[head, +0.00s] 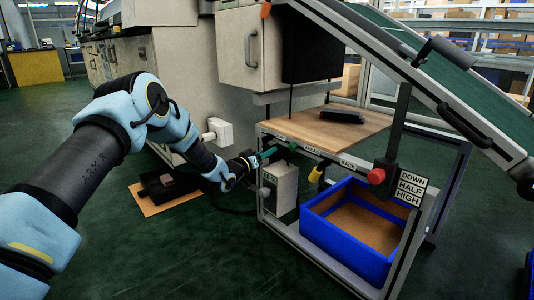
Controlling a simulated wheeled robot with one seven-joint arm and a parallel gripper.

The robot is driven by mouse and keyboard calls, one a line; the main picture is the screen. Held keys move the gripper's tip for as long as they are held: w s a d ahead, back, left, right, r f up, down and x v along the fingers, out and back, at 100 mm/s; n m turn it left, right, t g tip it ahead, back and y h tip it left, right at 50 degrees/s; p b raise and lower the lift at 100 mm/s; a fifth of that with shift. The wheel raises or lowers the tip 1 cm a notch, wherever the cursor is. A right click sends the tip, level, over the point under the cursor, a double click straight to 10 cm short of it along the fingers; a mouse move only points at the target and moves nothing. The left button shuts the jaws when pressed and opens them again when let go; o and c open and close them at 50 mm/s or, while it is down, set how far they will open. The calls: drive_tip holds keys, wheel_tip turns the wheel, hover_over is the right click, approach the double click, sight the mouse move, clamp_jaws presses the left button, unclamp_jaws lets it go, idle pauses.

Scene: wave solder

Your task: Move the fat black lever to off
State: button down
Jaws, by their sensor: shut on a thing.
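My gripper (256,158) is at the left front corner of the wooden-topped bench. It is shut on a small green handle (269,152) by the front rail; the contact is small and partly hidden by the fingers. A thick black upright lever (402,112) stands at the bench's right side, above a black block with a red knob (376,176). A sign (410,189) beside it reads DOWN, HALF, HIGH. My gripper is well left of this lever and apart from it. I see no OFF mark, and cannot tell which lever is the task's.
The front rail has labels HEAD (312,149) and BACK (348,164), with a yellow handle (316,174) below. A blue crate (345,246) and a grey box (281,187) are under the bench. A sloping conveyor (430,70) overhangs the right. The floor in front is clear.

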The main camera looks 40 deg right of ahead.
drive_tip(key=shift+w+f+m+b, duration=0.2)
drive_tip(key=shift+m+b, duration=0.2)
drive_tip(key=shift+m, duration=0.2)
drive_tip(key=shift+w+f+m+b, duration=0.1)
drive_tip(key=shift+w+m+b, duration=0.1)
drive_tip(key=shift+m+b, duration=0.3)
drive_tip(key=shift+w+d+r+m+g+h+b, duration=0.15)
drive_tip(key=shift+w+m+h+b, duration=0.3)
drive_tip(key=shift+m, duration=1)
drive_tip(key=shift+w+a+m+g+h+b, duration=0.15)
drive_tip(key=shift+w+m+b, duration=0.45)
drive_tip(key=shift+m, duration=0.8)
drive_tip(key=shift+w+d+r+m+g+h+b, duration=0.15)
drive_tip(key=shift+w+m+h+b, duration=0.4)
drive_tip(key=shift+m, duration=0.9)
drive_tip(key=c, duration=0.6)
unclamp_jaws()
